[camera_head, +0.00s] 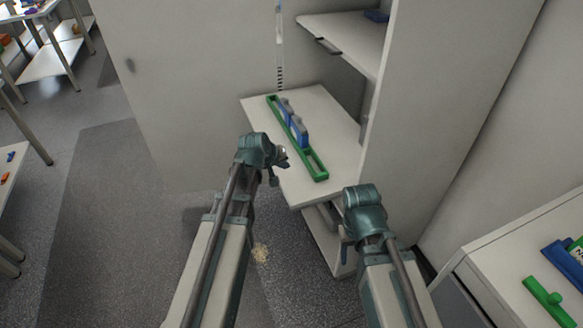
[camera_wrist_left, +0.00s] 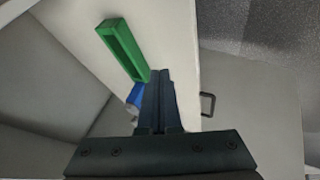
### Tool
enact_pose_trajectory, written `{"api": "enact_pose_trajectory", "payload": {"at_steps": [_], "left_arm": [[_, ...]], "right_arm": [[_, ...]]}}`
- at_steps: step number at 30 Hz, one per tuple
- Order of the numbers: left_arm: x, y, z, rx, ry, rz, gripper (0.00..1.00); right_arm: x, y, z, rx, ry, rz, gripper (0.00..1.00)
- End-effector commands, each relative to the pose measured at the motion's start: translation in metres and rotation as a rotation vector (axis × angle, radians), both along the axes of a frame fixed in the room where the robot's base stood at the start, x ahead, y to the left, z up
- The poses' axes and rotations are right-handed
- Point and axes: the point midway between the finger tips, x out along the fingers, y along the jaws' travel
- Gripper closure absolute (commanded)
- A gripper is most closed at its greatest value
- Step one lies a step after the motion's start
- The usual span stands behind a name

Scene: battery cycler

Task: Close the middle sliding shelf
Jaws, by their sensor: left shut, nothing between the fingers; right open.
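The middle sliding shelf (camera_head: 255,108) is a white board pulled out of the grey cabinet. A long green rack (camera_head: 318,172) with blue and grey pieces (camera_head: 296,124) lies on it. In the left wrist view, the shelf (camera_wrist_left: 182,40) lies beneath the fingers, with the green rack (camera_wrist_left: 122,48) beside them and a dark handle (camera_wrist_left: 208,104) at the shelf's edge. My left gripper (camera_head: 279,163) is shut and empty by the shelf's near left side; its fingers also show in the wrist view (camera_wrist_left: 158,100). Contact is unclear. My right gripper (camera_head: 345,243) is open, low in front of the cabinet; its fingers are mostly hidden.
An upper shelf (camera_head: 345,38) with a dark handle sits above. A lower shelf (camera_head: 322,243) is partly hidden behind my right arm. An open cabinet door (camera_head: 180,80) stands at the left. A white cabinet (camera_head: 515,255) with green and blue parts is at the right.

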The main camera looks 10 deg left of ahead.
Motion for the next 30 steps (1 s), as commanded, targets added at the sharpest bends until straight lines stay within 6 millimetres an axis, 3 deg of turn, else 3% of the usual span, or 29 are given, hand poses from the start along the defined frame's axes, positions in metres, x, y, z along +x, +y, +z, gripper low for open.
{"api": "enact_pose_trajectory", "payload": {"at_steps": [1,3,14,21,30], "left_arm": [[0.008,-0.002,-0.015,0.001,0.0,-0.002,1.0],[0.015,-0.004,-0.026,0.001,0.0,-0.002,1.0],[0.05,-0.015,-0.074,0.0,0.001,-0.002,1.0],[0.065,-0.041,-0.065,0.001,0.0,-0.003,1.0],[0.069,-0.048,-0.065,0.001,0.001,-0.001,1.0]], "right_arm": [[0.0,0.0,-0.015,0.0,0.0,0.0,0.43],[0.0,0.0,-0.026,0.0,0.0,0.0,0.43],[0.0,0.0,-0.073,0.0,0.0,0.001,0.43],[0.0,0.0,-0.065,0.0,0.0,0.001,0.43],[0.0,0.0,-0.065,0.0,0.0,0.001,0.43]]}}
